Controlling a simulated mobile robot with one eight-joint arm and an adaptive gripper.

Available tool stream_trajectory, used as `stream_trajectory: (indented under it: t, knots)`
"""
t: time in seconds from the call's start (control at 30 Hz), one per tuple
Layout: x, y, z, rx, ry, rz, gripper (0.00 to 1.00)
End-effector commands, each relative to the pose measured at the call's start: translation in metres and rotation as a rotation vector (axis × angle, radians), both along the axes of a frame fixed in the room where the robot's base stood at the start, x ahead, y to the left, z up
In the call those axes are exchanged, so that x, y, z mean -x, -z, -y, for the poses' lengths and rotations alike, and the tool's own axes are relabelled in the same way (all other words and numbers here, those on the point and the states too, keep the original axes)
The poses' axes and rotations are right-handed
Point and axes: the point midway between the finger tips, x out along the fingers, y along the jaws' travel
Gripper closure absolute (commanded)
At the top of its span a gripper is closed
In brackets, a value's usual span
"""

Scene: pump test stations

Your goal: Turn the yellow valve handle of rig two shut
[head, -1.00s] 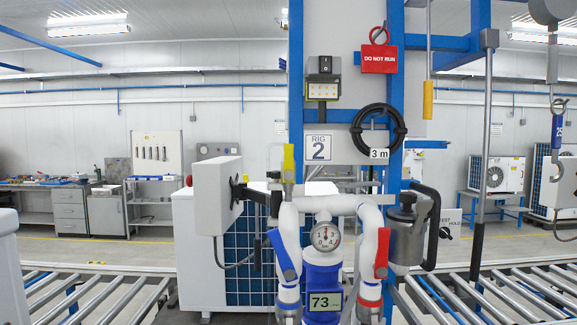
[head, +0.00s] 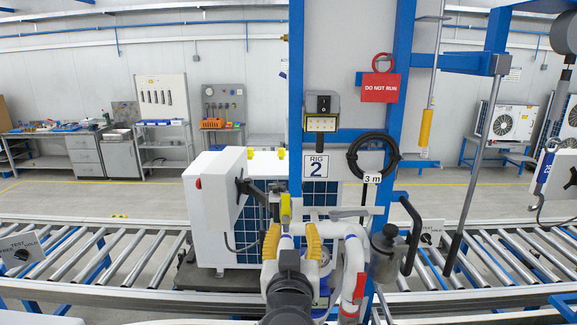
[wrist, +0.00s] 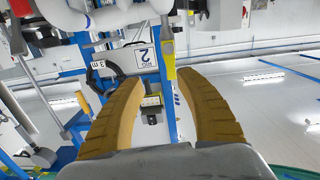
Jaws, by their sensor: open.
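The yellow valve handle (head: 285,207) stands upright on the white pipework of rig two in the head view, just left of the rig's "2" plate. My gripper (head: 293,229) is in front of the pipework with both tan fingers spread and nothing between them. The handle shows just beyond the upper-left finger in the head view. In the wrist view, which is turned over, the handle (wrist: 170,66) lies between the two fingertips (wrist: 163,78), nearer the right one. I cannot tell whether a finger touches it. My gripper hides much of the gauge and pipes.
A red-handled pipe (head: 359,287) and a grey canister (head: 385,255) are to the right. A blue post (head: 296,90), a "DO NOT RUN" tag (head: 380,87) and a black hose coil (head: 373,157) are behind.

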Motion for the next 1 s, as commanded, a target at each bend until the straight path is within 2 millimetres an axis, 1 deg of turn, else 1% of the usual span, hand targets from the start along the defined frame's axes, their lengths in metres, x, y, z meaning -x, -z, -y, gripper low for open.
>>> stream_trajectory:
  t: [0.03,0.07,0.17,0.27,0.5,0.6,0.7,0.83,1.0]
  knots:
    - [0.0,-0.014,-0.01,-0.005,-0.017,0.02,0.57]
    - [0.0,-0.016,-0.013,-0.008,-0.025,0.03,0.57]
    - [-0.003,-0.02,-0.019,-0.014,-0.036,0.047,0.57]
    - [-0.014,-0.019,-0.019,-0.014,-0.036,0.049,0.57]
    - [-0.061,-0.019,-0.016,-0.014,-0.033,0.047,0.57]
    - [-0.079,-0.019,-0.015,-0.014,-0.033,0.047,0.57]
    - [-0.094,-0.019,-0.015,-0.014,-0.034,0.047,0.57]
    - [-0.104,-0.019,-0.015,-0.014,-0.035,0.047,0.57]
    - [-0.108,-0.018,-0.015,-0.014,-0.036,0.047,0.57]
